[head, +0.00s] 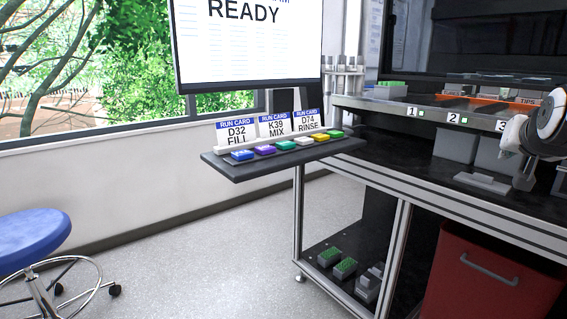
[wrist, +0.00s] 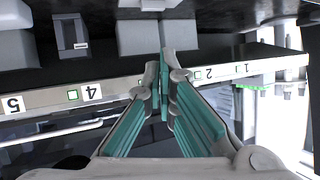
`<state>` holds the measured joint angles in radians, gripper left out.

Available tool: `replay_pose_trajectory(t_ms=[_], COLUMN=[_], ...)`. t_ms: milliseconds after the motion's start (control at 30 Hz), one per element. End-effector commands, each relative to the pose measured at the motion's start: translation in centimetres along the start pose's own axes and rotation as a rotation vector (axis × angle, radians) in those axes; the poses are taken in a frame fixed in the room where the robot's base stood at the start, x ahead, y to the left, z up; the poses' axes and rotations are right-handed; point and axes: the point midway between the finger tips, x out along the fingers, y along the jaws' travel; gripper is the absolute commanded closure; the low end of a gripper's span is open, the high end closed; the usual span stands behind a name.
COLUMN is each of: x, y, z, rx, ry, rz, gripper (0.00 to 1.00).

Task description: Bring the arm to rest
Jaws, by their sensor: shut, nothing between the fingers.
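My gripper (wrist: 164,72) shows in the wrist view with its teal-padded fingers converging and the tips together, with nothing between them. It is in front of the numbered bench rail (wrist: 120,92), whose labels appear upside down there. In the head view, part of my arm shows at the right edge beside the bench, near label 3.
A small shelf (head: 238,171) holds three run cards and several coloured blocks below a screen reading READY (head: 250,45). Grey bins (head: 455,145) stand inside the bench. A red bin (head: 490,275) is under it. A blue stool (head: 32,240) stands left; floor between is clear.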

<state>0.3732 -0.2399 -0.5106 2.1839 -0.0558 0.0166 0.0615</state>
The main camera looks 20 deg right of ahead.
Motion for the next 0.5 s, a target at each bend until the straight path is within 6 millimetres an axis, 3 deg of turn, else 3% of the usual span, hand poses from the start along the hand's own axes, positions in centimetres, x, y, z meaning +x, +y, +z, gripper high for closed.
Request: replay_pose_trajectory(t_ms=[33,200,367,500], x=[-1.2,-6.5,-13.7,-20.4], y=[-2.7,-9.7,-13.7,-14.3], z=[2.1,10.0,17.6,23.6], rx=[-0.015,-0.106,-0.249,-0.405], ry=[-0.071,-0.328,-0.565,-0.758], rz=[-0.057,-0.209,-0.326,-0.391], gripper=[1.0,1.0,1.0,1.0])
